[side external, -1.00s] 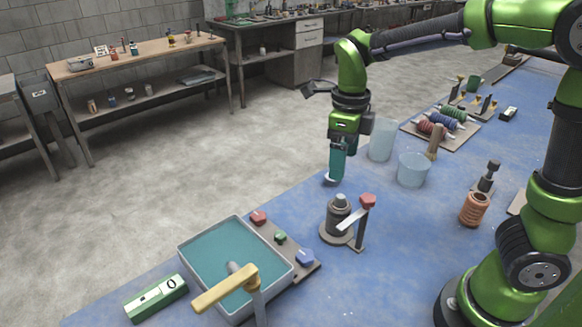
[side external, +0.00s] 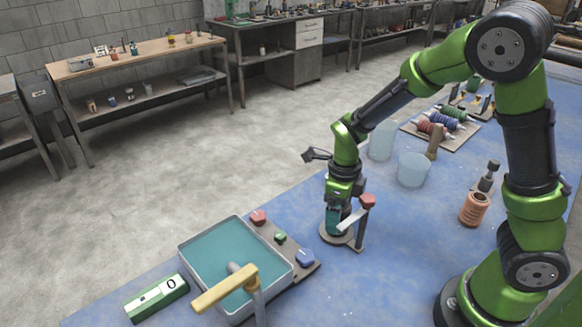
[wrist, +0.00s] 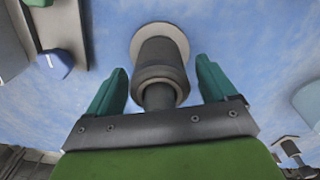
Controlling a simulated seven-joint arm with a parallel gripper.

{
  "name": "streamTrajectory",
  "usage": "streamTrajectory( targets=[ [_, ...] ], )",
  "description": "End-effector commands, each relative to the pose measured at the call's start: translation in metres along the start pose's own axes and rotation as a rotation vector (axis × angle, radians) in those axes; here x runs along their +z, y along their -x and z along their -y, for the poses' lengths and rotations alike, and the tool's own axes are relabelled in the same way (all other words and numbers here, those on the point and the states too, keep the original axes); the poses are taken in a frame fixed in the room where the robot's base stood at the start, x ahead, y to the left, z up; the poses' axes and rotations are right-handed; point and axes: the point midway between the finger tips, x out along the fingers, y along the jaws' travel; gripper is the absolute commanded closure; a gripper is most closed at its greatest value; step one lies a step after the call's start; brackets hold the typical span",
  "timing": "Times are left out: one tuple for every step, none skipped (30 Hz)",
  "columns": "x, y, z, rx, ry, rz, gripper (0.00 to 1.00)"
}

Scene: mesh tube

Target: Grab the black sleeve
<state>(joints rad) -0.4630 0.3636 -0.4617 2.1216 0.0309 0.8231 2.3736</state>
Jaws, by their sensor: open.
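The black sleeve (wrist: 160,62) is a dark grey-black cylinder standing upright on a round pale base. In the side view my gripper mostly hides it; the round base (side external: 328,237) shows below. My gripper (side external: 334,222) is down at the sleeve. In the wrist view my gripper (wrist: 161,72) is open, with one teal finger on each side of the sleeve. A gap shows between the sleeve and each finger.
A post with a red knob (side external: 367,200) and a pale lever stands close to the right of my gripper. A teal-filled tray (side external: 205,262) with a yellow-handled tap (side external: 225,288) is at front left. Clear beakers (side external: 413,170) and a copper coil (side external: 474,209) stand to the right.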

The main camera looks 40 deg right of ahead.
Motion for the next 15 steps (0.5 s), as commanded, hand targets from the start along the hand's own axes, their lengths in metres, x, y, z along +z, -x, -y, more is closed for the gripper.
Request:
streamTrajectory(
  targets=[
    [-0.0003, -0.0033, 0.0001, 0.0, 0.0, -0.001, 0.15],
    [-0.0001, -0.0042, 0.0, 0.0, 0.0, 0.0, 0.15],
    [0.0, -0.0047, -0.0002, 0.0, 0.0, 0.0, 0.15],
    [0.0001, -0.0046, -0.0002, 0.0, 0.0, 0.001, 0.15],
    [0.0002, -0.0045, -0.0003, 0.0, 0.0, 0.001, 0.15],
    [0.0002, -0.0044, -0.0003, 0.0, 0.0, 0.001, 0.15],
    [0.0002, -0.0043, -0.0003, 0.0, 0.0, 0.001, 0.15],
    [0.0002, -0.0042, -0.0003, 0.0, 0.0, 0.001, 0.15],
    [0.0003, -0.0041, -0.0002, 0.0, 0.0, 0.001, 0.21],
    [0.0002, -0.0041, -0.0002, 0.0, 0.001, 0.001, 0.26],
    [0.0003, -0.004, -0.0002, 0.0, 0.0, 0.001, 0.3],
    [0.0003, -0.004, -0.0002, 0.0, 0.001, 0.001, 0.37],
    [0.0003, -0.0039, -0.0002, 0.0, 0.001, 0.001, 0.41],
    [0.0003, -0.0039, -0.0002, 0.0, 0.001, 0.001, 0.46],
    [0.0003, -0.0039, -0.0002, 0.0, 0.001, 0.001, 0.52]
  ],
)
